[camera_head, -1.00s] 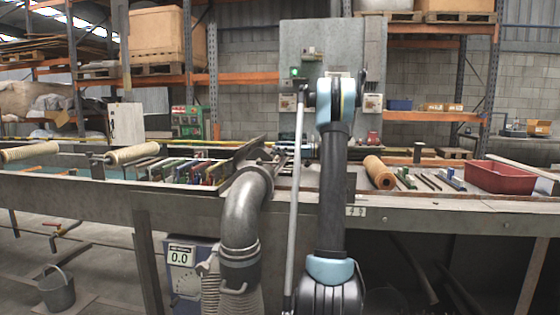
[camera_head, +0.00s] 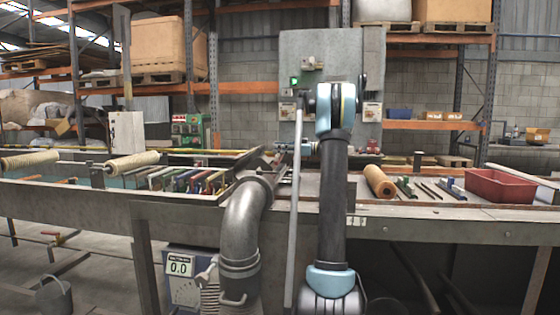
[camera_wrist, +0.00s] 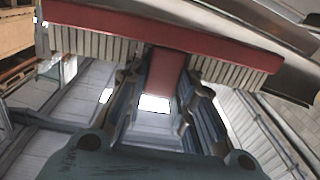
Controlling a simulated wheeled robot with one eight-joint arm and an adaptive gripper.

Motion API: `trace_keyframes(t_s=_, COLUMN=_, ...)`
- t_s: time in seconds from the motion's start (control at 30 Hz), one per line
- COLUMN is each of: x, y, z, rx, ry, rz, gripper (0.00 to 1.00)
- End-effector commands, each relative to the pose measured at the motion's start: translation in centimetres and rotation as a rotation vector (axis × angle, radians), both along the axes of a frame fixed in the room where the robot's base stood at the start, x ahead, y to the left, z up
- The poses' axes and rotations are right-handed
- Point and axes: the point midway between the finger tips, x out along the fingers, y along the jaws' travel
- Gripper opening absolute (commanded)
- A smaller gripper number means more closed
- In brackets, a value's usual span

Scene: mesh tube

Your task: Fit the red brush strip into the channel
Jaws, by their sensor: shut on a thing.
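In the wrist view the red brush strip (camera_wrist: 208,48) runs across the top of the picture, slanting down to the right, with pale bristles along its lower edge. My gripper (camera_wrist: 165,85) is shut on a red block-like part at the strip's middle, with a blue-grey finger on each side. A grey metal rail (camera_wrist: 235,22), perhaps the channel, runs just beyond the strip, close along its upper edge. I cannot tell whether the strip touches it or sits in it. In the head view my arm hides much of the middle, and the gripper and strip are not clear.
A bench (camera_head: 440,221) crosses the head view. A red bin (camera_head: 500,187) and an orange roll (camera_head: 379,181) lie on its right side. Several coloured strips (camera_head: 195,180) stand in a frame at left. A bent grey duct (camera_head: 242,220) rises in front.

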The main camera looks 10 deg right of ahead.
Motion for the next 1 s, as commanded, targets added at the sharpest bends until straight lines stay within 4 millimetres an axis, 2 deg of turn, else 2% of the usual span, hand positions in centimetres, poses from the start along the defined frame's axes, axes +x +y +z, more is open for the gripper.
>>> trace_keyframes(t_s=0.2, x=0.0, y=0.0, z=3.6, rx=0.0, ry=0.0, rz=0.0, gripper=0.0)
trace_keyframes(t_s=0.4, x=0.0, y=0.1, z=4.7, rx=0.001, ry=0.003, rz=0.001, gripper=0.0)
trace_keyframes(t_s=0.57, x=0.0, y=0.1, z=3.9, rx=0.004, ry=0.013, rz=0.001, gripper=0.0)
trace_keyframes(t_s=1.0, x=0.1, y=0.1, z=0.4, rx=0.018, ry=0.057, rz=0.001, gripper=0.0)
